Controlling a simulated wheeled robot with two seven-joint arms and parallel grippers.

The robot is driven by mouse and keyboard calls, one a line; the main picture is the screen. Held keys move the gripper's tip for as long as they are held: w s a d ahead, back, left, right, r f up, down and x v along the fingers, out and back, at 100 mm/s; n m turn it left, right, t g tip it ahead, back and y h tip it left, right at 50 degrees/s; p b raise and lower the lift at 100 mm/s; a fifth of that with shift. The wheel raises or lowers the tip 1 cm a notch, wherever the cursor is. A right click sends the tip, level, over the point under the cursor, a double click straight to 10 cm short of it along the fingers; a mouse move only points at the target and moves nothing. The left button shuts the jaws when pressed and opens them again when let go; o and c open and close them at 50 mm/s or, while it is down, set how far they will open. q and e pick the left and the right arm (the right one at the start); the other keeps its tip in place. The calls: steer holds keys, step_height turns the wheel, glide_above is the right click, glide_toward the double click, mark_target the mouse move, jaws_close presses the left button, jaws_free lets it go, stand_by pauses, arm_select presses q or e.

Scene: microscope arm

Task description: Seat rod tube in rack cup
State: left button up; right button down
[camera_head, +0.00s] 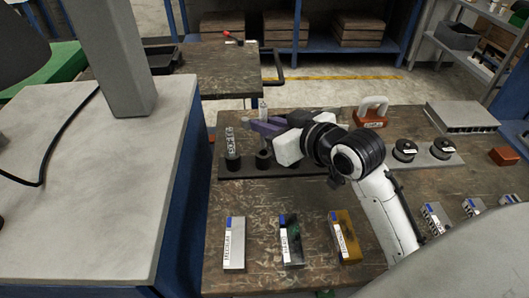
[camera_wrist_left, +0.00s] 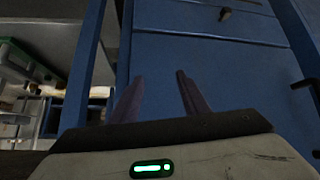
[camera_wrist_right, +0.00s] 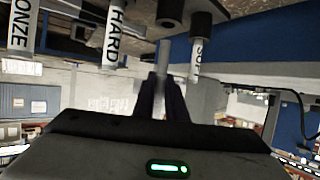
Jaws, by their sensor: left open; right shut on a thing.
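My right gripper (camera_head: 266,127) is shut on a slim grey rod tube, which shows between its fingertips in the right wrist view (camera_wrist_right: 163,56). The gripper is over the dark rack (camera_head: 290,170). A dark rack cup (camera_head: 263,160) stands just below it. In the right wrist view, which looks upside down, the tube's end is close to a dark cup (camera_wrist_right: 170,12); a small gap seems to show. Another labelled tube (camera_head: 231,140) stands in the cup to the left. My left gripper (camera_wrist_left: 160,95) is open and empty, facing a blue cabinet (camera_wrist_left: 210,55).
Several labelled boxes, including a yellow one (camera_head: 345,240), lie at the table's front. An orange block with a white handle (camera_head: 372,112) is behind. A grey counter (camera_head: 60,190) stands left.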

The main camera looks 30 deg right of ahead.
mark_target(265, 146)
step_height(265, 146, down, 2)
steer(key=shift+f, duration=0.15)
step_height(265, 146, down, 4)
steer(key=shift+r+b, duration=0.1)
steer(key=shift+b, duration=0.3)
steer(key=c, duration=1.8)
jaws_free()
